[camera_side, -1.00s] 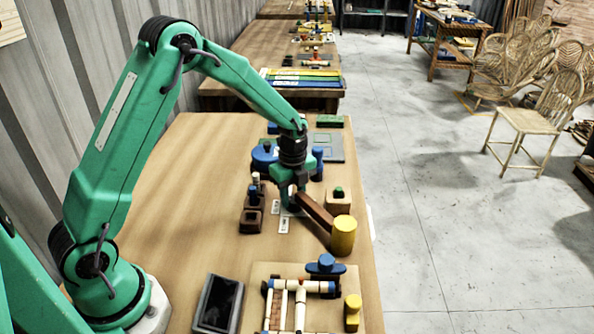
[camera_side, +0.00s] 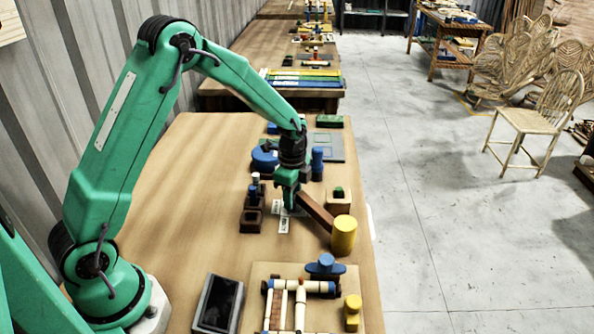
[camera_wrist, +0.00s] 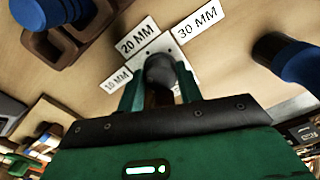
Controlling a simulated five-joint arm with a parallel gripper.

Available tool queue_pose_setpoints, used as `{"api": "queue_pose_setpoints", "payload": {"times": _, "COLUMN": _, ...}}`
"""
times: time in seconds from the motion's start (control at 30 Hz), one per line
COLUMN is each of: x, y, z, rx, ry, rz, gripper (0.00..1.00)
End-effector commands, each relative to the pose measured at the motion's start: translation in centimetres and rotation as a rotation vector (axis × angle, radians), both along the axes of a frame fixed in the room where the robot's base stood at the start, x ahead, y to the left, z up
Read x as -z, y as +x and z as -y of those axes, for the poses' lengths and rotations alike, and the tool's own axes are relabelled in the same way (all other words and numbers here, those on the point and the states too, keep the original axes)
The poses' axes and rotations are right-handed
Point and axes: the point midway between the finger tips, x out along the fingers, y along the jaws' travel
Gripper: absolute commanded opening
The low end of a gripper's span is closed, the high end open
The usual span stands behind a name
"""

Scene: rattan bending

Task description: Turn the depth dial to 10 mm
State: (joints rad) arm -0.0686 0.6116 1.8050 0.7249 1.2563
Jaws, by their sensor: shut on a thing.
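The depth dial shows in the wrist view as a dark rounded knob (camera_wrist: 159,72) on a pale plate with small holes (camera_wrist: 183,62). White labels lie around it: 10 MM (camera_wrist: 116,80) at left, 20 MM (camera_wrist: 138,40) above left, and 30 MM (camera_wrist: 197,25) above right. My gripper (camera_side: 289,207) points down at the table in the side view. In the wrist view my gripper (camera_wrist: 160,88) has its green fingers on either side of the knob, shut on it. The fingers hide part of the dial. I cannot tell which label the dial points to.
A yellow-headed mallet (camera_side: 343,236) with a brown handle lies close right of my gripper. Brown holders (camera_side: 251,218) stand close left. A blue cylinder (camera_side: 317,160) stands behind. A frame jig (camera_side: 300,290) and dark tray (camera_side: 217,303) are in front. The table's left part is clear.

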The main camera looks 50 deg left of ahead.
Motion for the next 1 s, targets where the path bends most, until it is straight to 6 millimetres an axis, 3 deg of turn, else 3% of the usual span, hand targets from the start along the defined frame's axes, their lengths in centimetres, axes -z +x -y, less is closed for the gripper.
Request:
{"api": "queue_pose_setpoints", "payload": {"times": 0.3, "x": -0.1, "y": -0.06, "z": 0.04, "rx": -0.138, "ry": 0.0, "rz": 0.0, "gripper": 0.13}}
{"api": "queue_pose_setpoints", "payload": {"times": 0.77, "x": -0.11, "y": -0.06, "z": 0.04, "rx": -0.156, "ry": 0.0, "rz": 0.0, "gripper": 0.13}}
{"api": "queue_pose_setpoints", "payload": {"times": 0.8, "x": -0.11, "y": -0.06, "z": 0.04, "rx": -0.156, "ry": 0.0, "rz": 0.0, "gripper": 0.41}}
{"api": "queue_pose_setpoints", "payload": {"times": 0.9, "x": -0.09, "y": -0.06, "z": 0.04, "rx": -0.156, "ry": 0.0, "rz": 0.0, "gripper": 0.57}}
{"api": "queue_pose_setpoints", "payload": {"times": 1.0, "x": -0.07, "y": -0.05, "z": 0.03, "rx": -0.156, "ry": 0.0, "rz": 0.0, "gripper": 0.57}}
